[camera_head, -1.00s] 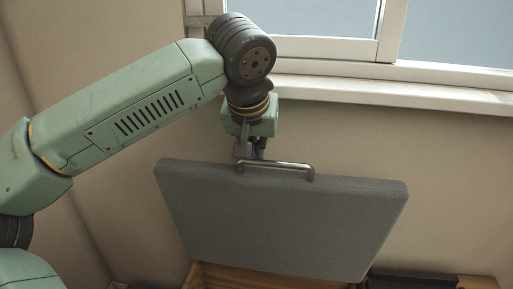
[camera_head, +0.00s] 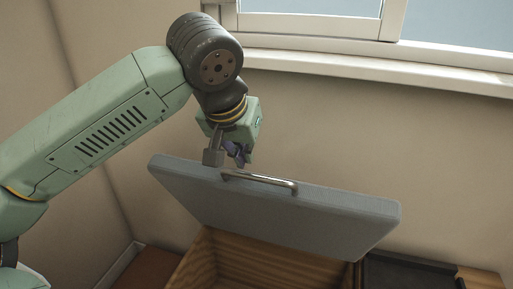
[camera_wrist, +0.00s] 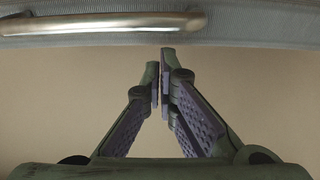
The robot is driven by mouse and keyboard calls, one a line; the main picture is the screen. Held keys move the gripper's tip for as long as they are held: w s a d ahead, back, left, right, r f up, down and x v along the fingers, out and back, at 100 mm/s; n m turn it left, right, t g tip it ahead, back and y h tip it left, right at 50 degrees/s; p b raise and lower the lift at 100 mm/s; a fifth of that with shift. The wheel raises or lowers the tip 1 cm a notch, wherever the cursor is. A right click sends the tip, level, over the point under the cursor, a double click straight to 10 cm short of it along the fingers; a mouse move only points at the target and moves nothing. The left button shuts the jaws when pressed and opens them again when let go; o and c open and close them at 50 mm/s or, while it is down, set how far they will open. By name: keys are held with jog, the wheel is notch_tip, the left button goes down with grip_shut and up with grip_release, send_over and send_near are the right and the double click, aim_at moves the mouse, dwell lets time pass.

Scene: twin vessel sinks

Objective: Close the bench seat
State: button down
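The bench seat is a grey padded lid (camera_head: 290,212) with a metal bar handle (camera_head: 260,181) on its upper edge. The lid stands tilted, partly open, above a wooden box (camera_head: 255,265) whose inside shows below it. My gripper (camera_head: 228,157) is at the lid's top edge, just left of the handle and on the wall side. In the wrist view, my gripper's fingertips (camera_wrist: 160,72) are together with nothing between them. The lid's edge and the handle (camera_wrist: 100,24) cross the top of that view. Whether the fingers touch the lid is not clear.
A beige wall and window sill (camera_head: 370,75) stand behind the lid. A dark tray-like surface (camera_head: 405,272) with a wooden edge lies to the right of the box. A brown surface (camera_head: 145,270) lies to the left.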

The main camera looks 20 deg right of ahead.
jog(key=shift+a+r, duration=0.1)
dwell(0.3)
jog(key=shift+s+a+r, duration=0.1)
jog(key=shift+a+r, duration=0.05)
jog(key=shift+r, duration=0.2)
notch_tip(320, 180, up, 12)
jog(key=s+g+p, duration=0.1)
jog(key=s+p, duration=0.1)
jog(key=p, duration=0.5)
jog(key=w+d+g+y+p, duration=0.1)
jog(key=d+g+y+p, duration=0.1)
jog(key=d+p, duration=0.5)
jog(key=f+p, duration=0.1)
jog(key=f, duration=0.3)
jog(key=a+f+p, duration=0.1)
jog(key=f+p, duration=0.1)
jog(key=f, duration=0.2)
jog(key=f+p, duration=0.2)
jog(key=f, duration=0.2)
jog(key=shift+s+a, duration=0.3)
jog(key=shift+s+a+f, duration=0.15)
jog(key=shift+s+f, duration=0.05)
jog(key=shift+f, duration=0.05)
jog(key=shift+f, duration=0.1)
